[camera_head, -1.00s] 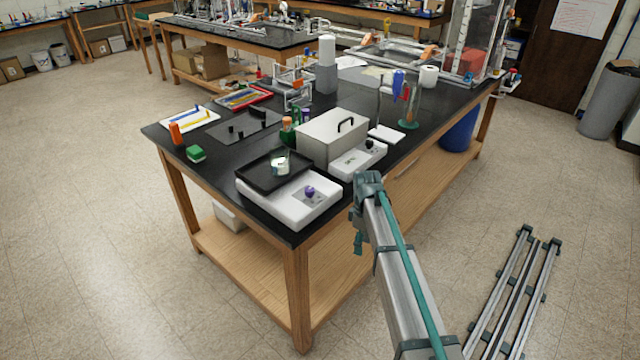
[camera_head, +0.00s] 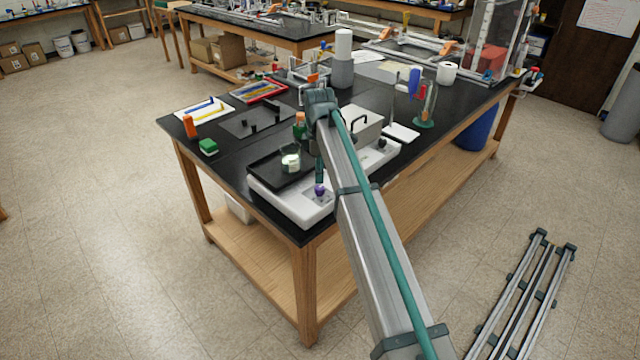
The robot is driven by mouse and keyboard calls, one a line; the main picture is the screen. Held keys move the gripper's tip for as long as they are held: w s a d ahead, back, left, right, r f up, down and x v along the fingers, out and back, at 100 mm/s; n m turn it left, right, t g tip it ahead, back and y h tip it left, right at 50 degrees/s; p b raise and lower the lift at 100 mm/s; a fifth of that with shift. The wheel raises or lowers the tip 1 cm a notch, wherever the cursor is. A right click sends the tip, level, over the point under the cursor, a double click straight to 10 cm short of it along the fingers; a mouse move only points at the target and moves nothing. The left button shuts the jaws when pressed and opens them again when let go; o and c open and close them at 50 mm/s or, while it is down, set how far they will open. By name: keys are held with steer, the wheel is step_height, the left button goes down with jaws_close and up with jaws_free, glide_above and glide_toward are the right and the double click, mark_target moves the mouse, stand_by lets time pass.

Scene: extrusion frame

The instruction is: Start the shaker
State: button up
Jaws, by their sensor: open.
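The shaker (camera_head: 284,203) is a low white unit at the front corner of the black bench. Its black platform (camera_head: 265,172) carries a small glass beaker (camera_head: 291,163) with pale contents. A purple knob (camera_head: 320,190) sits on the right part of its front panel. My gripper (camera_head: 319,181) is open and points down just above the knob. I cannot tell whether it touches the knob. The fingers are small and partly hidden in this view, and my arm covers the shaker's right end.
A grey lidded box unit (camera_head: 365,128) with a black knob (camera_head: 382,142) stands right behind my arm. A green block (camera_head: 208,146) and an orange-capped item (camera_head: 190,127) lie at the left. A glass vessel on a green base (camera_head: 424,123) stands further right.

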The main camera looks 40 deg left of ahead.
mark_target(320, 187)
steer(key=shift+f+p, duration=0.8)
steer(key=shift+f, duration=2.4)
jaws_close()
